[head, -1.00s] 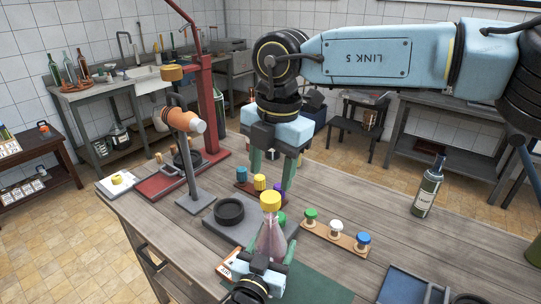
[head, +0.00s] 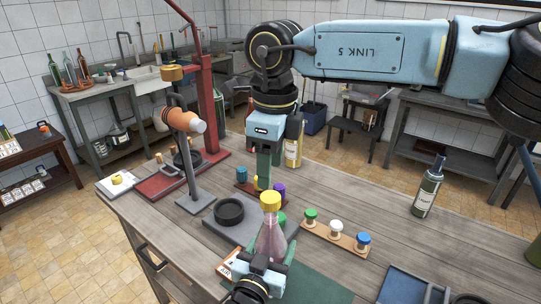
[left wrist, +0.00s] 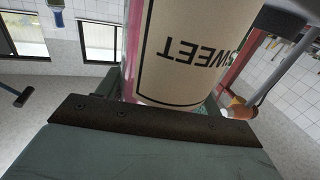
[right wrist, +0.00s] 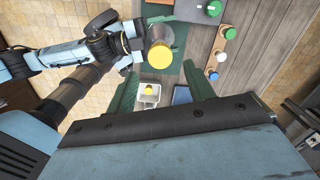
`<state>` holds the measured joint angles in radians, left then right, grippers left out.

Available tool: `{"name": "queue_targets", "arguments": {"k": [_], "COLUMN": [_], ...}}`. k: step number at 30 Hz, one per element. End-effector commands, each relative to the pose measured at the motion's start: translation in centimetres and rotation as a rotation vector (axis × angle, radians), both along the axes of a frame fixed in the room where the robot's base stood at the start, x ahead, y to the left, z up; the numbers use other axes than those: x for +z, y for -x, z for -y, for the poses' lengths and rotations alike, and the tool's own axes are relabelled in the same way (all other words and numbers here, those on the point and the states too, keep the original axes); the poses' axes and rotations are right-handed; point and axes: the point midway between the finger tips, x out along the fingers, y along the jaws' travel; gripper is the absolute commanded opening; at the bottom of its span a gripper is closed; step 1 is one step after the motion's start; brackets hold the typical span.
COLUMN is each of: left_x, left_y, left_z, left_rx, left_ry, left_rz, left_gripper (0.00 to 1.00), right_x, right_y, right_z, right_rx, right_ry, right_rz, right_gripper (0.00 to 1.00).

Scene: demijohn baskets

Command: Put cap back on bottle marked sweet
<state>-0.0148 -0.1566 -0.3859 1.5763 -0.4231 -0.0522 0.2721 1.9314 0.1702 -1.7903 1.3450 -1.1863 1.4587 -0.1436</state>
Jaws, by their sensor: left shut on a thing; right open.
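The bottle (head: 271,243) holds pink liquid and stands upright in my left gripper (head: 262,264). Its label reads SWEET, upside down, in the left wrist view (left wrist: 190,50). A yellow cap (head: 271,200) sits at the top of the bottle; whether it is seated fully I cannot tell. In the right wrist view the yellow cap (right wrist: 161,56) shows from above. My left gripper is shut on the bottle. My right gripper (head: 263,182) points down behind the bottle's top, seen edge-on. It is open, with nothing between its fingers (right wrist: 160,92).
A rack with green (head: 310,214), white (head: 336,226) and blue (head: 363,239) caps lies right of the bottle. Behind are blue (head: 242,174) and purple (head: 279,189) caps. A grey stand (head: 190,150), black ring (head: 229,211) and dark bottle (head: 428,190) stand on the table.

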Motion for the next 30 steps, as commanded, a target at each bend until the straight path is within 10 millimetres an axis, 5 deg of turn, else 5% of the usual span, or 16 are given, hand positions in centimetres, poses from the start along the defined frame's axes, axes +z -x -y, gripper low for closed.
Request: {"name": "queue_targets", "arguments": {"k": [30], "left_x": [0.0], "left_y": [0.0], "left_z": [0.0], "left_rx": [0.000], "left_ry": [0.002], "left_rz": [-0.002], "left_gripper": [0.02], "right_x": [1.1], "right_y": [0.1], "right_z": [0.0], "right_rx": [1.854], "right_ry": [0.047], "right_rz": [0.033], "right_gripper": [0.53]}}
